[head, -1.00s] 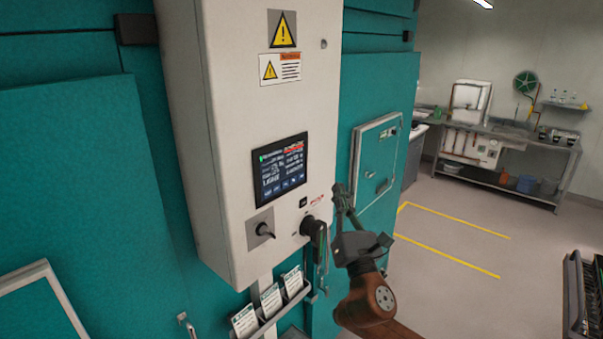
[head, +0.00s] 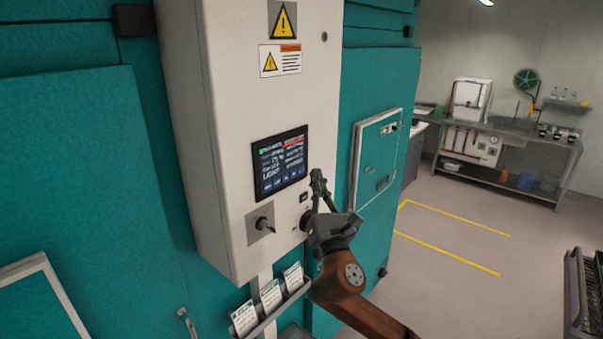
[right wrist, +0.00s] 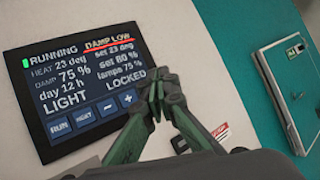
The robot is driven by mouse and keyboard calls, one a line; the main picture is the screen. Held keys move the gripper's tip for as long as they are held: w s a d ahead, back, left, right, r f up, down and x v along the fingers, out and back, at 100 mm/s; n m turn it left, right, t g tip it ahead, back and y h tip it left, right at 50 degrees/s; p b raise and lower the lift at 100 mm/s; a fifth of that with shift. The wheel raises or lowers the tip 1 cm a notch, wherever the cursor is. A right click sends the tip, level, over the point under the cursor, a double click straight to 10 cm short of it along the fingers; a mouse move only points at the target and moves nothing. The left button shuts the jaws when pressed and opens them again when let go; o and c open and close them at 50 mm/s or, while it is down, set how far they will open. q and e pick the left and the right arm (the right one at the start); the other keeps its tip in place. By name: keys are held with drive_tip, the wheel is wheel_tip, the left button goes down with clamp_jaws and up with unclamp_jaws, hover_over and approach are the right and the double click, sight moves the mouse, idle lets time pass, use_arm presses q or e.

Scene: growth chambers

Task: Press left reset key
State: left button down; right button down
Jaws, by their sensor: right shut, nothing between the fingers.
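The white control box (head: 240,110) carries a dark touch screen (head: 280,165). In the right wrist view the screen (right wrist: 75,85) reads RUNNING, DAMP LOW underlined in red, and LOCKED. Its bottom row has a RUN key (right wrist: 60,127), a key with a hard-to-read label (right wrist: 85,117), a minus key (right wrist: 108,106) and a plus key (right wrist: 129,97). A small dark button (head: 304,197) sits below the screen's right corner; I cannot read it. My right gripper (head: 317,180) is shut and empty, just right of the screen's lower right corner. I cannot tell whether it touches the box. My left gripper is out of view.
Below the screen are a black switch on a metal plate (head: 261,224) and a dark knob (head: 305,220) partly hidden by my right gripper. A rack of cards (head: 272,297) hangs beneath. A teal panel with a small door (head: 376,155) is to the right.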

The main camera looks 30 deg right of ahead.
drive_tip(key=shift+w+a, duration=0.35)
drive_tip(key=shift+w, duration=0.45)
drive_tip(key=shift+w, duration=0.1)
idle(0.8)
drive_tip(key=shift+w+a, duration=0.15)
drive_tip(key=shift+w, duration=0.1)
drive_tip(key=shift+w+a+p, duration=0.1)
drive_tip(key=shift+w+p, duration=0.2)
drive_tip(key=shift+p, duration=0.05)
idle(0.6)
drive_tip(key=shift+s, duration=0.15)
drive_tip(key=shift+s+d+p, duration=0.3)
drive_tip(key=shift+s+p, duration=0.05)
drive_tip(key=shift+s, duration=0.2)
idle(0.3)
drive_tip(key=shift+s+d+p, duration=0.25)
drive_tip(key=shift+s+d, duration=0.05)
drive_tip(key=shift+s, duration=0.5)
drive_tip(key=shift+s+d+p, duration=0.2)
drive_tip(key=shift+s+d, duration=0.15)
drive_tip(key=shift+s, duration=0.4)
drive_tip(key=shift+s+d+p, duration=0.25)
drive_tip(key=shift+s+d, duration=0.05)
drive_tip(key=shift+s, duration=0.5)
